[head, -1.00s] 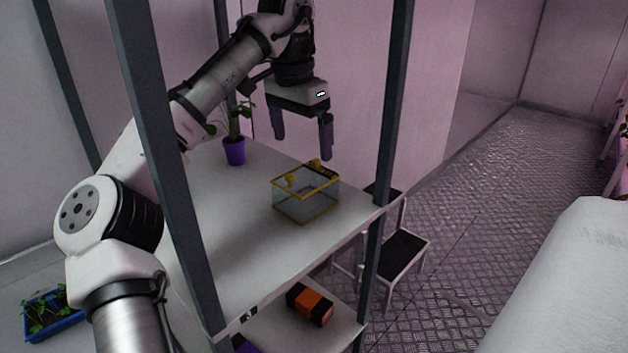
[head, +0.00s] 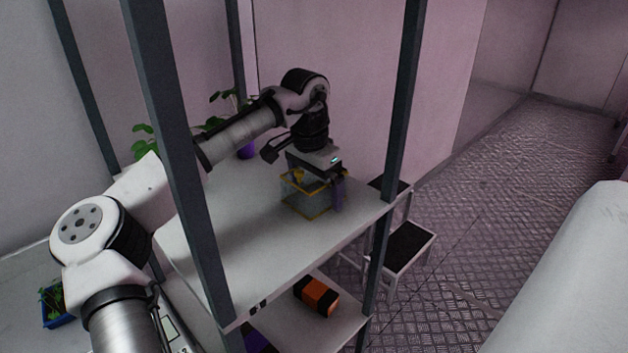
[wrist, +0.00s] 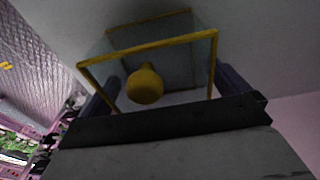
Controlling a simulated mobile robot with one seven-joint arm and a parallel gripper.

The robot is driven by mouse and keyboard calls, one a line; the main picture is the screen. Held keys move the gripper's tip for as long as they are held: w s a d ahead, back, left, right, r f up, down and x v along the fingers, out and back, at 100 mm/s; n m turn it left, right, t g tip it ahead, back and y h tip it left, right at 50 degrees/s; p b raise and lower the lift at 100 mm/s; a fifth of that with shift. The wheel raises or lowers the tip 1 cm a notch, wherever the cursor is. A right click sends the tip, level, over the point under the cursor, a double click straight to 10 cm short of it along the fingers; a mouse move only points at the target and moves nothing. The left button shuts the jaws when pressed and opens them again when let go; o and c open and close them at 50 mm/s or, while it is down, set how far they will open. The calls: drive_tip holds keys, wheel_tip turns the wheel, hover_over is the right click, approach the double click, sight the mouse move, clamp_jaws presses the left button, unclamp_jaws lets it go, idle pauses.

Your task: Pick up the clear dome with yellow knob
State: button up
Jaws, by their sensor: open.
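The clear dome (head: 302,197) is a see-through box with yellow edges, standing on the white upper shelf. Its yellow knob (head: 298,175) shows at the top left, beside my gripper's body. My gripper (head: 323,192) is open and low over the box, and one purple finger reaches down at its right side. The other finger is mostly hidden in the head view. In the wrist view, the knob (wrist: 145,86) lies between the two fingers, which stand to either side of the dome (wrist: 178,62). I cannot tell whether they touch it.
Grey rack posts (head: 400,110) frame the upper shelf (head: 245,245). A potted plant (head: 247,149) stands behind my arm. An orange and black box (head: 317,296) lies on the lower shelf. A step stool (head: 405,250) stands on the floor at right. The shelf's front is clear.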

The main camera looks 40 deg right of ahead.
drive_tip(key=shift+c, duration=0.3)
drive_tip(key=c, duration=0.9)
drive_tip(key=shift+c, duration=0.2)
drive_tip(key=shift+r, duration=0.2)
drive_tip(key=shift+r, duration=0.2)
drive_tip(key=shift+a+r+b, duration=0.25)
drive_tip(key=shift+r+b, duration=0.65)
drive_tip(key=shift+r, duration=0.35)
drive_tip(key=a+b, duration=0.1)
drive_tip(key=a, duration=0.4)
drive_tip(key=a+b, duration=0.1)
drive_tip(key=a, duration=0.4)
drive_tip(key=s+a+b, duration=0.1)
drive_tip(key=a+b, duration=0.1)
drive_tip(key=a, duration=0.4)
drive_tip(key=shift+s+r, duration=0.1)
drive_tip(key=shift+a+r, duration=0.1)
drive_tip(key=shift+a, duration=0.7)
